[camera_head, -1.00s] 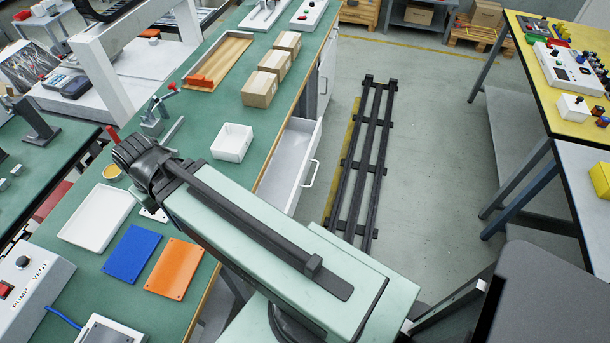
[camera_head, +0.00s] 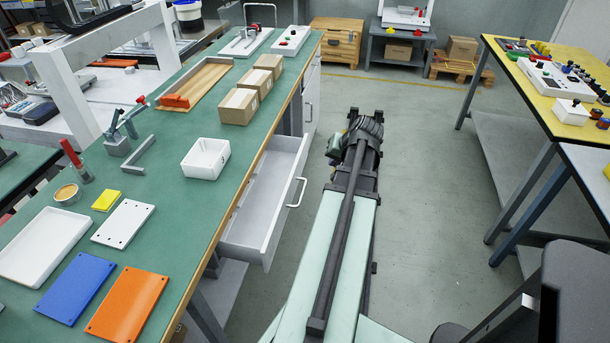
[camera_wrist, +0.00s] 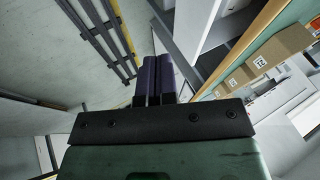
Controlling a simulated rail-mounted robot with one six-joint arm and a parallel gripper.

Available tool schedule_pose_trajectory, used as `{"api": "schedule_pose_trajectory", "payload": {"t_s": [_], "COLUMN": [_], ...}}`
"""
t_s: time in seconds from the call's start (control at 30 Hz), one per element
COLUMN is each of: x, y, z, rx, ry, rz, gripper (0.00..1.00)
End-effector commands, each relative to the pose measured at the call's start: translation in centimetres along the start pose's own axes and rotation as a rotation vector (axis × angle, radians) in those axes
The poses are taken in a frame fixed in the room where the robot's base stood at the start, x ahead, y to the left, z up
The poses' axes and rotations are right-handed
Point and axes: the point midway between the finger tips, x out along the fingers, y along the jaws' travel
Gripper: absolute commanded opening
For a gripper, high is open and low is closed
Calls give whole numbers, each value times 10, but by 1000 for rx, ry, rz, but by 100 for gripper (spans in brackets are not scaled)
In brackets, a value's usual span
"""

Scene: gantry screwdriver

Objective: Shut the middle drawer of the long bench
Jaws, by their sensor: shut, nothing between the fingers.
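The long bench (camera_head: 205,110) has a green top and runs away from me on the left. Its middle drawer (camera_head: 278,222) is pulled out into the aisle, with its grey inside showing and a white bar handle (camera_head: 298,192) on its front. My arm reaches along the aisle to the right of the drawer, its wrist beyond the handle and apart from the drawer front. My gripper's fingers are hidden in the head view. In the wrist view my gripper (camera_wrist: 158,62) is shut and empty, its two dark fingers side by side.
Dark floor rails (camera_wrist: 95,35) run along the aisle beneath my arm. Cartons (camera_head: 238,106), a white bin (camera_head: 206,158) and plates lie on the bench. A yellow-topped table (camera_head: 545,75) stands to the right.

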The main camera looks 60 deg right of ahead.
Motion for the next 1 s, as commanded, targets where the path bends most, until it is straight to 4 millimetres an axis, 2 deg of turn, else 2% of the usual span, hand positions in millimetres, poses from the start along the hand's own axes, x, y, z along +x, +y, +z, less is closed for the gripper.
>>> {"api": "schedule_pose_trajectory", "payload": {"t_s": [0.03,0.07,0.27,0.37,0.77,0.9,1.0], "x": [1,0,5,19,107,110,114], "y": [-10,-14,-14,-13,-16,-41,-51], "z": [-14,-17,-17,-17,-21,-23,-23], "rx": [-22,-34,-57,-57,-57,-59,-57], "ry": [40,59,70,69,67,67,67], "rz": [-37,-49,-48,-47,-47,-46,-45], "gripper": [0,0,0,0,0,0,0]}}
